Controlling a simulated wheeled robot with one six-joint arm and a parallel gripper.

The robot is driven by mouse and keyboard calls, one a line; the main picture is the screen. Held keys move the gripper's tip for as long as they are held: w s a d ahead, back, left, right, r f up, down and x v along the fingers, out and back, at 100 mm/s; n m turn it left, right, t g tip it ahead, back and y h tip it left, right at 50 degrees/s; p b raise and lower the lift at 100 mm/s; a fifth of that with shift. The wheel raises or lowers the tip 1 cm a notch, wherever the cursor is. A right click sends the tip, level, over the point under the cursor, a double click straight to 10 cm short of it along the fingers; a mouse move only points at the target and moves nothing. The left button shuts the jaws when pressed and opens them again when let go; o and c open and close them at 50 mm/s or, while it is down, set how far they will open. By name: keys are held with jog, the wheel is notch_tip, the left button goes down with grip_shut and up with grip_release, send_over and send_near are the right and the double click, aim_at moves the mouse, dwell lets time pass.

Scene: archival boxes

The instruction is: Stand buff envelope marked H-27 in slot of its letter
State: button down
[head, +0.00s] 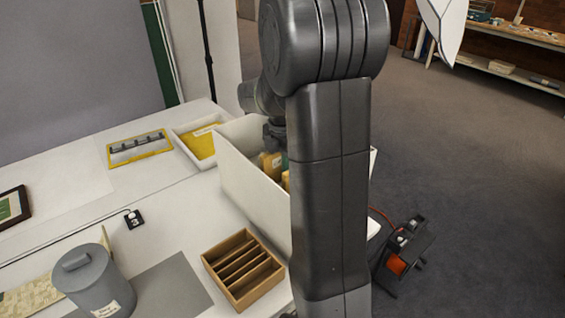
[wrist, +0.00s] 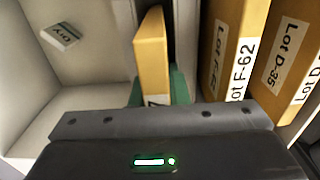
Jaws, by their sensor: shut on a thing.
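My gripper (wrist: 156,92) is shut on a buff envelope (wrist: 150,58), which stands on edge between its jaws. The envelope's label is mostly hidden by the gripper body, so I cannot read whether it says H-27. Green surfaces show on both sides of the envelope's lower part. In the head view my gripper is inside or just over the tall white box (head: 240,180), largely behind my arm. Buff envelopes (head: 270,166) show in this box. In the wrist view, envelopes marked Lot F-62 (wrist: 236,52) and Lot D-35 (wrist: 285,58) stand to the right.
A small tag with dark letters (wrist: 60,36) shows at the left. A wooden slotted rack (head: 243,268) stands in front of the box. A shallow white tray with yellow contents (head: 180,128) lies behind. A grey lidded canister (head: 95,285) stands front left.

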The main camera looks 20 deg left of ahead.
jog(key=shift+s+d+f+b, duration=0.15)
jog(key=shift+f+b, duration=0.1)
jog(key=shift+f, duration=0.25)
jog(key=shift+s+f+b, duration=0.1)
jog(key=shift+f+b, duration=0.15)
jog(key=shift+f, duration=0.25)
jog(key=c, duration=1.5)
grip_release()
jog(key=shift+f, duration=0.1)
jog(key=shift+w+r, duration=0.1)
jog(key=shift+r, duration=0.45)
jog(key=shift+o, duration=0.9)
notch_tip(320, 180, up, 14)
jog(key=shift+f+p, duration=0.1)
jog(key=shift+p, duration=0.4)
notch_tip(320, 180, up, 12)
jog(key=p, duration=1.1)
jog(key=shift+f, duration=0.1)
